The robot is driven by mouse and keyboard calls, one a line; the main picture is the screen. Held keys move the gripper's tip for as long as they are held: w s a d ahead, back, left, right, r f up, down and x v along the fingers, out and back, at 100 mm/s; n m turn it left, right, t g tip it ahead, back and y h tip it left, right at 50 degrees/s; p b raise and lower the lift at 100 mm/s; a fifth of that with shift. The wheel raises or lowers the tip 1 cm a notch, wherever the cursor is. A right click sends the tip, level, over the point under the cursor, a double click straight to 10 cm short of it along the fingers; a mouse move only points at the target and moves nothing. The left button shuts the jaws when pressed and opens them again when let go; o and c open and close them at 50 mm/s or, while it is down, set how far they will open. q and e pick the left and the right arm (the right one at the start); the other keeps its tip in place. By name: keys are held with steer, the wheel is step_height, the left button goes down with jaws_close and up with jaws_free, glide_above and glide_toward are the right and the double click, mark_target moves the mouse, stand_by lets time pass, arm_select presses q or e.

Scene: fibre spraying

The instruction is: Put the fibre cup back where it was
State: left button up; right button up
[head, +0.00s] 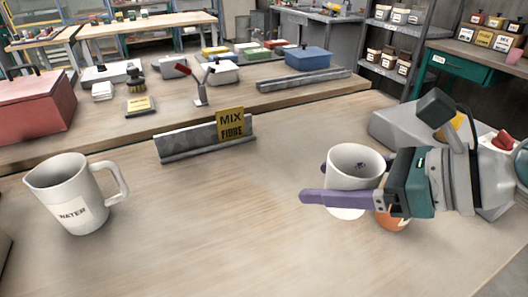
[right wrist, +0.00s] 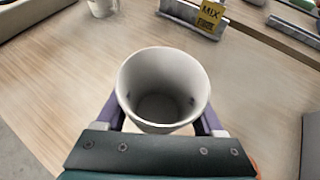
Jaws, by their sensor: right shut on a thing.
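The fibre cup, a pale grey-white cup (head: 355,160), is upright between the purple fingers of my right gripper (head: 318,184). The near finger crosses its lower side. In the right wrist view I look down into the cup (right wrist: 163,70), with a finger on each side. A yellow "MIX FIBRE" sign (head: 230,123) stands on a grey metal rail (head: 190,142) at the bench's far side. My left gripper is not in view.
A white jug marked "WATER" (head: 75,195) stands at the left of the bench. An orange pot (head: 393,222) is partly hidden under my right gripper. A grey machine (head: 395,125) is behind my right arm. The middle of the bench (head: 220,220) is clear.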

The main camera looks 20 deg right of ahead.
arm_select(q)
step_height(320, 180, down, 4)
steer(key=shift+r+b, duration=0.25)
steer(key=shift+b, duration=0.95)
arm_select(e)
glide_above(317, 240)
step_height(317, 240, down, 6)
steer(key=shift+f, duration=0.2)
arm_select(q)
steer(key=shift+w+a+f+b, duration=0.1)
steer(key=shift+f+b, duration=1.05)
arm_select(e)
steer(key=shift+f, duration=2.05)
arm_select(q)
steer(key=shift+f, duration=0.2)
arm_select(e)
steer(key=shift+f, duration=0.3)
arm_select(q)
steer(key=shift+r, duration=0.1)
arm_select(e)
steer(key=o, duration=1.4)
steer(key=shift+r, duration=0.1)
